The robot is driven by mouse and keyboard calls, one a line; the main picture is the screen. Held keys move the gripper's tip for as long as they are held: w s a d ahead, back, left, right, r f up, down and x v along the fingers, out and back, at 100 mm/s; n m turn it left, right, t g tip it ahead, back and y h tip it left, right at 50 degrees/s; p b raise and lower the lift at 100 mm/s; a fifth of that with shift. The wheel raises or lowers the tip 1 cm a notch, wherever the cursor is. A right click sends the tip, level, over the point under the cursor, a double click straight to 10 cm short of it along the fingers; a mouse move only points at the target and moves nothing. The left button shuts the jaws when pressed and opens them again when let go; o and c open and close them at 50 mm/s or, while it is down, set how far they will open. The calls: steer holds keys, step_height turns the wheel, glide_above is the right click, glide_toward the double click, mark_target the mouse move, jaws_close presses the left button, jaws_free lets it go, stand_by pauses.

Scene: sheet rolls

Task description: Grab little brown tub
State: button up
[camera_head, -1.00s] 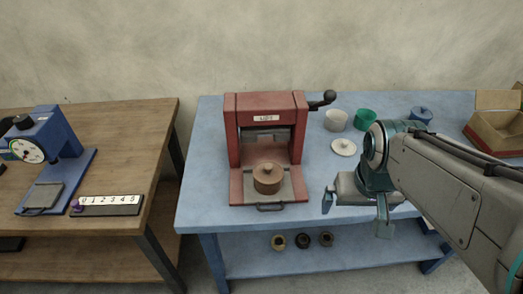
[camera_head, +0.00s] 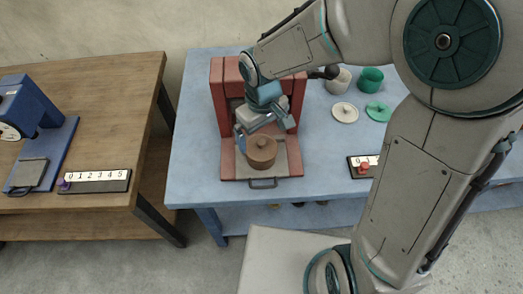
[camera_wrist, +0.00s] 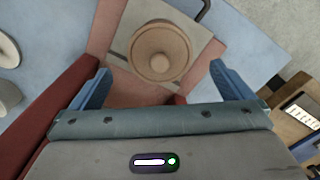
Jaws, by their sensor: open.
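The little brown tub (camera_head: 261,154), round with a knobbed lid, stands upright on the pale plate of the red press (camera_head: 229,160). In the wrist view the tub (camera_wrist: 162,52) is at the top centre, lying ahead of and between the lines of the two blue fingers. My gripper (camera_head: 266,131) is open and empty, just behind and above the tub inside the mouth of the press. The fingers (camera_wrist: 160,72) look apart from the tub; the exact gap is hard to tell. My arm hides part of the press's upper frame.
The red press walls stand close on both sides of my gripper. A white tub (camera_head: 339,82), a green tub (camera_head: 370,80) and loose lids (camera_head: 345,112) are at right on the blue table (camera_head: 195,150). A number strip (camera_head: 360,165) lies at the right.

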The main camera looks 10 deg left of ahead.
mark_target(263, 146)
steer(key=shift+f, duration=3.95)
steer(key=shift+d, duration=0.1)
steer(key=c, duration=0.9)
